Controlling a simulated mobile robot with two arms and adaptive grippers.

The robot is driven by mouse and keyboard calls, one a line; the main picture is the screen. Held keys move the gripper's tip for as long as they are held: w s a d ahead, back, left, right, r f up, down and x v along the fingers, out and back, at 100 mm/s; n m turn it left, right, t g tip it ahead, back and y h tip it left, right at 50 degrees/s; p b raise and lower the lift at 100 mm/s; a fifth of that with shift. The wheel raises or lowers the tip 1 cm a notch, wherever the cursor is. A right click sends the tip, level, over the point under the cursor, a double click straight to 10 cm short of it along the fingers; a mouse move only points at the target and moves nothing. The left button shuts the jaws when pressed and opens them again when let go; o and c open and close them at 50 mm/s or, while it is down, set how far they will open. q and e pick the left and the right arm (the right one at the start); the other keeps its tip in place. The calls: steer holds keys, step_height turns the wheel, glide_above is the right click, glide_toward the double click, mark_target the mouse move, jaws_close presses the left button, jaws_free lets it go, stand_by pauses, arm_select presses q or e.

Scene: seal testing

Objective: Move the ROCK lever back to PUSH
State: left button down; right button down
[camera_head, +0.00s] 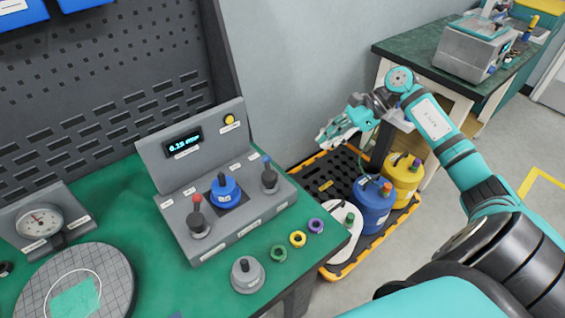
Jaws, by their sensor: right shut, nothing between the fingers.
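A grey test console (236,222) stands on the green bench, with a small blue digital display on its raised back panel. It carries a red-topped lever (197,208) at the left and a blue-topped lever (268,172) at the right. A blue round part (225,190) sits between them. The labels are too small to read, so I cannot tell which one is the ROCK lever or where PUSH is. My right gripper (323,139) is shut and empty, in the air to the right of the console, apart from both levers. My left gripper is not in view.
A grey weight-like part (247,274) and green, yellow and purple rings lie on the green bench (168,275) in front of the console. A dial gauge (42,223) and a round plate stand at the left. Blue and yellow containers stand in a floor tray (343,269) at the right.

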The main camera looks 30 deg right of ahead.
mark_target(269, 172)
steer(key=p+x, duration=0.3)
steer(key=x, duration=0.7)
steer(key=shift+w+a, duration=0.1)
steer(key=shift+a, duration=0.15)
steer(key=a, duration=0.1)
steer(key=w+a+p, duration=0.1)
steer(key=a+p, duration=0.1)
steer(key=shift+w+a+r, duration=0.1)
steer(key=shift+w+a, duration=0.05)
steer(key=shift+w, duration=0.1)
